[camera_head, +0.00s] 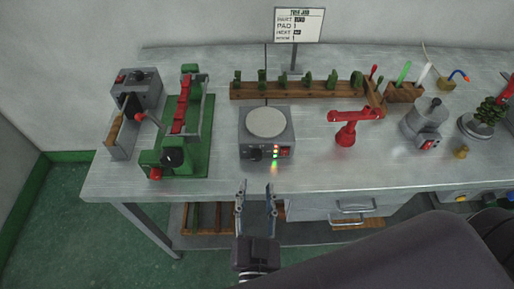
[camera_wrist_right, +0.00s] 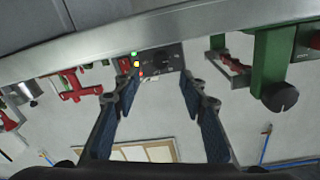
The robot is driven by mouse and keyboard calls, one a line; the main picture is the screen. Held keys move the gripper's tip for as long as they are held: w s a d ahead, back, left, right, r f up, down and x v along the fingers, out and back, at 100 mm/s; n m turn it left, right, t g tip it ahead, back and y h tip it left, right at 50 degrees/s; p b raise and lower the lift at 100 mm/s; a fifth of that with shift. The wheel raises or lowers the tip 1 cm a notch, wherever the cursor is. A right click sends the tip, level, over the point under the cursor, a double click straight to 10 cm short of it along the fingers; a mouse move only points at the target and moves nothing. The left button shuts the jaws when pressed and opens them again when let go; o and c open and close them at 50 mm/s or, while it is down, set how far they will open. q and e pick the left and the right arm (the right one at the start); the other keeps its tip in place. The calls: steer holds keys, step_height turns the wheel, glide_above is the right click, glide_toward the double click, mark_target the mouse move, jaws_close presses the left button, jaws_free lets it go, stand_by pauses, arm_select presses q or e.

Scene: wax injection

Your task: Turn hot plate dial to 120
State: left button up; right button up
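The hot plate (camera_head: 266,142) is a grey box with a round pale top, near the front edge of the bench. Its black dial (camera_head: 256,154) is on the front panel, left of the lit indicator lights. The dial's setting is too small to read. In the right wrist view the dial (camera_wrist_right: 166,62) shows beyond the fingertips, between the two fingers. My right gripper (camera_head: 256,187) is open and empty, in front of the bench edge and apart from the dial. My left gripper is not in view.
A green clamp press (camera_head: 187,130) stands left of the hot plate and a red tool (camera_head: 346,127) right of it. A wooden rack (camera_head: 300,89) lies behind. The bench front edge (camera_head: 220,190) lies close to my right gripper. A sign (camera_head: 299,24) stands at the back.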

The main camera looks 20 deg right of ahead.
mark_target(257, 159)
steer(key=x, duration=0.3)
steer(key=p+x, duration=0.1)
steer(key=x, duration=0.2)
steer(key=shift+w+d+r, duration=0.1)
steer(key=shift+w+r, duration=0.1)
steer(key=shift+w, duration=0.1)
steer(key=shift+w+d+f, duration=0.1)
steer(key=shift+w+d, duration=0.05)
steer(key=shift+w, duration=0.35)
steer(key=c, duration=0.8)
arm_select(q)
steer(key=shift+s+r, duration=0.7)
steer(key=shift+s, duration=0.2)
arm_select(e)
jaws_close()
